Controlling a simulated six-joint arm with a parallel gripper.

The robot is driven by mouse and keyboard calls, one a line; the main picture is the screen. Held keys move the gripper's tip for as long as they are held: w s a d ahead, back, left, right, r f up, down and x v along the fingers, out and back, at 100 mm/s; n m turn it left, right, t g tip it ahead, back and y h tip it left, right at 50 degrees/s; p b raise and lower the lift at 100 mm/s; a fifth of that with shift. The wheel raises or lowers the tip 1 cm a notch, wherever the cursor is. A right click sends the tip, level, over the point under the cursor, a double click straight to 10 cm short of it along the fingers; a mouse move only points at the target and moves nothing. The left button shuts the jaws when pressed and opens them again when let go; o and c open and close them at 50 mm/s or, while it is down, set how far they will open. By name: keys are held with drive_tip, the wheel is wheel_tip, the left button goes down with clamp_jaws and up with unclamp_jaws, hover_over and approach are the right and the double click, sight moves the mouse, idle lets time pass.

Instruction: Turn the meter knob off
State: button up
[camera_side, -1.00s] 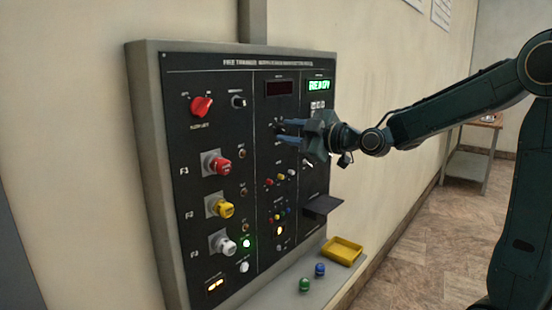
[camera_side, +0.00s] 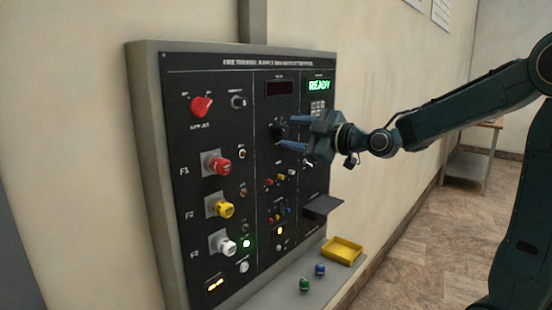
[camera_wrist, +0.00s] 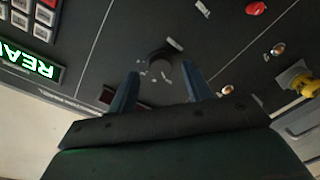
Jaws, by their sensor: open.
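The meter knob (camera_side: 278,131) is a small black dial on the dark panel, below the dark red display window (camera_side: 280,88). In the wrist view the knob (camera_wrist: 161,63) shows with white marks around it. My gripper (camera_side: 284,132) faces the panel at the knob, its two blue fingers spread. In the wrist view my gripper (camera_wrist: 160,72) has a finger on either side of the knob. Whether the fingers touch it, I cannot tell. The knob's exact pointer direction is too dark to read.
A green READY display (camera_side: 319,85) is lit above a keypad (camera_side: 318,106). Red (camera_side: 216,165), yellow (camera_side: 219,206) and white (camera_side: 222,245) knobs sit at left. A dark shelf (camera_side: 321,206) juts out lower right. A yellow tray (camera_side: 342,251) lies on the ledge below.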

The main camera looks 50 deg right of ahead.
drive_tip(key=s, duration=1.2)
drive_tip(key=shift+d+r, duration=0.2)
drive_tip(key=shift+d, duration=0.05)
drive_tip(key=shift+s, duration=0.1)
drive_tip(key=a+f+g+y, duration=0.2)
drive_tip(key=a+f+g, duration=0.2)
drive_tip(key=a+f, duration=0.15)
drive_tip(key=s+a+f+m+g+h, duration=0.1)
drive_tip(key=s+a+f+m+g, duration=0.1)
drive_tip(key=s, duration=0.5)
drive_tip(key=s+a+f+m+g+h, duration=0.1)
drive_tip(key=s+a+f+m+g, duration=0.1)
drive_tip(key=s+f+m+g, duration=0.3)
drive_tip(key=s+m+g, duration=0.1)
drive_tip(key=s+m, duration=0.2)
drive_tip(key=shift+s+h, duration=0.3)
drive_tip(key=shift+a, duration=0.1)
idle(0.5)
